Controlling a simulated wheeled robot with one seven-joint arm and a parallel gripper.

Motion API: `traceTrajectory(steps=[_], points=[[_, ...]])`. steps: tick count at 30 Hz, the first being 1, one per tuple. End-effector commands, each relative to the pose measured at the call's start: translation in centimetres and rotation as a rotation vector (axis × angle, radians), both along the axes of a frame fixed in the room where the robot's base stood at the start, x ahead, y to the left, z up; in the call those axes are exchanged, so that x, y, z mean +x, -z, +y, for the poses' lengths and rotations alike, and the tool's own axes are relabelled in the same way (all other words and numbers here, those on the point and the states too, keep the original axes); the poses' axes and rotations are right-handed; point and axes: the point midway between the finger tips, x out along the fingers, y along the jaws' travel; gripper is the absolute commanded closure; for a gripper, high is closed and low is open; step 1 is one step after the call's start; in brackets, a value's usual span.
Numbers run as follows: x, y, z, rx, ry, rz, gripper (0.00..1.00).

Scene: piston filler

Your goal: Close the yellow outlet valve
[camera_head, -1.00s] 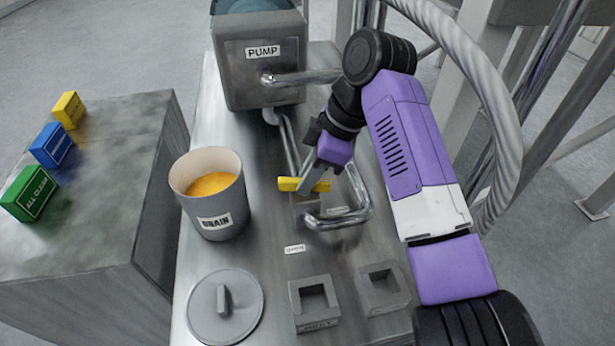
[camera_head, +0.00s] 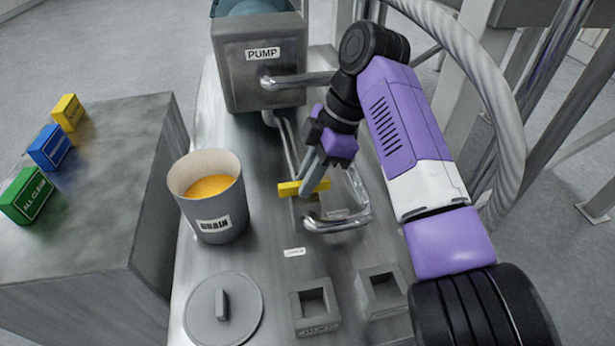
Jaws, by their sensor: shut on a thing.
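The yellow outlet valve handle (camera_head: 290,188) is a short bar in the middle of the steel bench, above a valve body on bent pipework. It lies roughly crosswise in the picture, its right end tilted slightly up. My gripper (camera_head: 308,188) reaches down from the upper right and is shut on the handle, right of its middle. The fingers hide part of the handle. The pipe (camera_head: 340,224) loops to the right of the valve.
The grey pump (camera_head: 262,80) stands at the back. A drain bucket (camera_head: 212,225) with orange liquid is left of the valve. A round lid (camera_head: 240,320) and two square sockets (camera_head: 316,318) (camera_head: 382,290) lie in front. Yellow, blue (camera_head: 50,147) and green blocks stand on the left cabinet.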

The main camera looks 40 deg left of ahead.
Motion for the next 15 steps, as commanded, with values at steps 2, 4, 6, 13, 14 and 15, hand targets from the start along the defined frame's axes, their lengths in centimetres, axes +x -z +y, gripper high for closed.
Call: traceTrajectory(steps=[2, 4, 6, 13, 14, 15], points=[[0.03, -0.10, 0.01, 0.002, -0.001, -0.002, 0.82], [0.03, -0.09, 0.01, 0.002, -0.001, -0.002, 0.68], [0.03, -0.08, 0.00, 0.002, 0.000, -0.001, 0.64], [0.02, -0.04, 0.00, 0.001, 0.000, -0.001, 0.64], [0.04, -0.07, -0.02, 0.001, 0.000, -0.001, 0.64], [0.09, -0.18, -0.05, 0.001, 0.000, -0.001, 0.64]])
